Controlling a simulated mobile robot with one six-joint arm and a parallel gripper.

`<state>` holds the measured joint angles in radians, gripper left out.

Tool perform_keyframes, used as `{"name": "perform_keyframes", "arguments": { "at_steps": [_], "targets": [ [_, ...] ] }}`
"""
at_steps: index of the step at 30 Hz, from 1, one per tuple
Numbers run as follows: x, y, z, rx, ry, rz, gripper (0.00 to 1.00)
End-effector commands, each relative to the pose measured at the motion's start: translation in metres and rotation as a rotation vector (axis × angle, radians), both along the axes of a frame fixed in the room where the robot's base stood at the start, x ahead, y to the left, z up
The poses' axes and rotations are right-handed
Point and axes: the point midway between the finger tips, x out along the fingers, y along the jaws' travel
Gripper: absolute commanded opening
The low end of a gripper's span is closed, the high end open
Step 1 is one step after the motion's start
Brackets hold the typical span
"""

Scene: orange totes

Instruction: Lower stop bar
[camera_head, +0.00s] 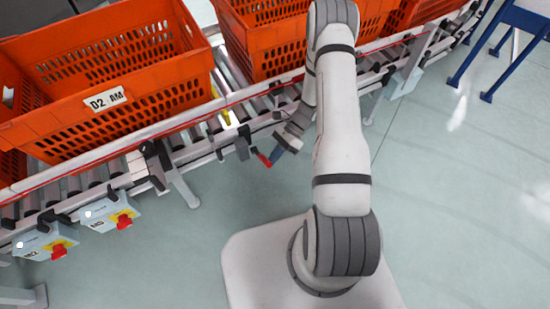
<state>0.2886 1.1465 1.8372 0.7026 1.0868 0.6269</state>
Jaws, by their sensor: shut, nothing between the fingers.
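My gripper (280,147) is at the front side of the roller conveyor, below its near rail. It is small in the picture and shut, with nothing seen between the fingers. A short lever with a red tip (264,160) sticks out from the conveyor's front side, just left of the gripper. I cannot tell whether they touch. A white and yellow piece (224,117) shows among the rollers, in the gap between two totes; it may be part of the stop bar. Whether the bar stands up or lies down is not clear.
An orange tote labelled D2 AM (150,105) stands on the conveyor (120,146) at left. Another orange tote (268,45) stands behind my arm. Two grey boxes with red buttons (112,213) hang from the front rail. A blue frame (505,50) stands at upper right. The floor at right is clear.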

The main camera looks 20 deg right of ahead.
Motion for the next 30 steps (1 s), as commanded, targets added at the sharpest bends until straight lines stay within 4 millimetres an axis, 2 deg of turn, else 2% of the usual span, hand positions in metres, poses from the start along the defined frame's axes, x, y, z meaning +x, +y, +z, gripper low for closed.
{"name": "perform_keyframes", "arguments": {
  "at_steps": [14, 17, 23, 24, 30],
  "targets": [
    [0.0, 0.002, 0.0, 0.003, 0.0, 0.006, 0.0],
    [-0.002, 0.0, -0.007, 0.002, 0.002, 0.006, 0.0],
    [-0.014, -0.015, -0.04, 0.0, 0.003, 0.009, 0.0],
    [-0.005, -0.022, -0.025, -0.001, -0.006, 0.01, 0.0],
    [0.019, -0.054, 0.0, -0.001, -0.004, 0.01, 0.0]
  ]
}}
